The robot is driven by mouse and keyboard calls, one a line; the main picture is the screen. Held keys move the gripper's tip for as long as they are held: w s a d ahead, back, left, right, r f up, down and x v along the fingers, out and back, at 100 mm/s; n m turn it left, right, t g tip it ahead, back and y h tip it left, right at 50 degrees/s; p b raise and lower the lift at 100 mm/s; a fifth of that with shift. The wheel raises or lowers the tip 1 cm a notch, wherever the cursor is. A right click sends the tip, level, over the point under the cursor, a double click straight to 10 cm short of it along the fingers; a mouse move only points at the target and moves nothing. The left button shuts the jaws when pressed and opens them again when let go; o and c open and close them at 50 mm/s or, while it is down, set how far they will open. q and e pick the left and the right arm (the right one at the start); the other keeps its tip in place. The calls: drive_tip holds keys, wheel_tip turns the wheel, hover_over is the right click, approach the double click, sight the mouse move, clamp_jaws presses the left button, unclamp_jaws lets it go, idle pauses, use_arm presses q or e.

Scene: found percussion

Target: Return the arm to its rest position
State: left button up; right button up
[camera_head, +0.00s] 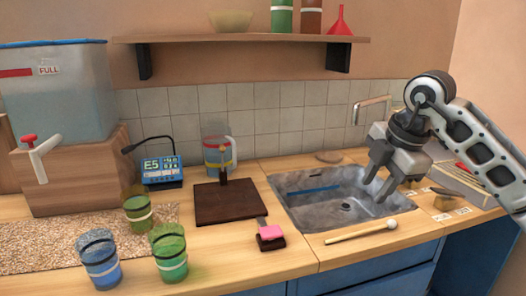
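My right arm comes in from the right edge, and its gripper (377,190) hangs over the right part of the sink (297,189). Its two fingers are spread apart, with nothing between them. A mallet (362,231) with a pale handle and round head lies on the counter in front of the sink, below the gripper and apart from it. My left gripper and arm are not in view.
Blue (98,262) and green (169,255) cups stand at the front left. A large water tank (60,95) on a wooden block stands behind them. A dark board (232,203) and a pink-topped block (270,234) lie left of the sink. A faucet (372,102) rises behind the sink.

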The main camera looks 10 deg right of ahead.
drive_tip(key=s+a+f+n+g+y, duration=0.1)
drive_tip(key=a+f+n+y, duration=0.4)
drive_tip(key=a, duration=0.6)
drive_tip(key=s+a+t+y, duration=0.1)
drive_tip(key=s+a+y, duration=0.3)
drive_tip(key=a+y, duration=0.35)
drive_tip(key=s+a+y, duration=0.3)
drive_tip(key=a+y, duration=0.3)
drive_tip(key=a, duration=0.2)
drive_tip(key=d+f+m+t+h, duration=0.4)
drive_tip(key=f+m+t+h, duration=0.25)
drive_tip(key=m, duration=0.35)
drive_tip(key=d+f+m+t+h, duration=0.4)
drive_tip(key=f+m+t+h, duration=0.25)
drive_tip(key=m+t, duration=0.2)
drive_tip(key=s+d+f+m+g+h, duration=0.1)
drive_tip(key=s+f+m+g+h, duration=0.2)
drive_tip(key=s+f+g, duration=0.4)
drive_tip(key=s+f, duration=0.4)
drive_tip(key=f, duration=0.2)
drive_tip(key=shift+s+f+g, duration=0.35)
drive_tip(key=shift+s+g, duration=0.05)
drive_tip(key=shift+m, duration=0.25)
